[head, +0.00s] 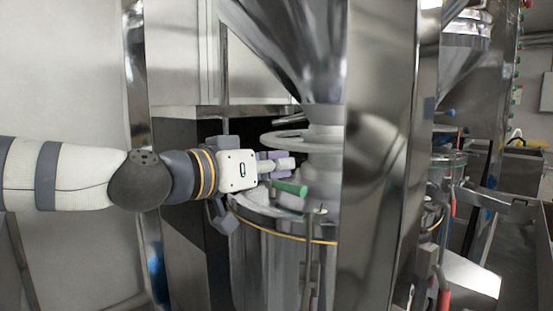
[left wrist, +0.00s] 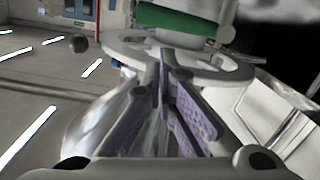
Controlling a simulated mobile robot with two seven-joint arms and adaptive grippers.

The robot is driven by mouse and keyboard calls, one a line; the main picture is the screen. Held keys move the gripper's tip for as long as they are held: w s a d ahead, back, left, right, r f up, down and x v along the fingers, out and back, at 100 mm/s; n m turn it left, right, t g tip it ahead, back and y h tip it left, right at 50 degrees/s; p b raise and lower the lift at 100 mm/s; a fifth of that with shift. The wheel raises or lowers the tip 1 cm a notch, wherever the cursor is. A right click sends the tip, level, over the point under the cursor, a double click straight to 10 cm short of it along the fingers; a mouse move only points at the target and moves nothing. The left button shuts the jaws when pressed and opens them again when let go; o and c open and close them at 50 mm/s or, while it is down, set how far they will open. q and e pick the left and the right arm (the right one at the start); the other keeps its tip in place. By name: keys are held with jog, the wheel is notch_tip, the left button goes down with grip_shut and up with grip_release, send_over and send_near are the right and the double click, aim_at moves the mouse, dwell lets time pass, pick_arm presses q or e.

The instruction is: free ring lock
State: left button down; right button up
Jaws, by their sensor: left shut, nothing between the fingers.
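The pale grey ring (head: 290,138) sits around the neck under the steel hopper, above the drum. A green-gripped handle (head: 290,188) sticks out below it, just over the drum's lid. My left gripper (head: 286,163) reaches in from the left, between the ring and the green handle. Its purple-padded fingers are shut with nothing between them. In the left wrist view the shut fingertips (left wrist: 164,62) are close to a pale ring-shaped plate (left wrist: 118,48), with a green part (left wrist: 180,22) beyond. I cannot tell if they touch. My right gripper is not in view.
A steel drum (head: 275,265) with a yellow band stands under the hopper (head: 305,45). A wide steel post (head: 380,150) hides the right side of the neck and drum. A second hopper and vessel (head: 447,165) stand behind it on the right. Free room lies left of the drum.

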pick_arm(q)
jog(key=shift+s+d+f+m, duration=0.15)
jog(key=shift+d+m, duration=0.05)
jog(key=shift+m, duration=0.4)
jog(key=shift+s+d+f, duration=0.15)
jog(key=shift+f, duration=0.15)
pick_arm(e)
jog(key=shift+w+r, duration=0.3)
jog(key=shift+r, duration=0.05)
pick_arm(q)
jog(key=shift+f, duration=0.15)
jog(key=shift+p, duration=0.3)
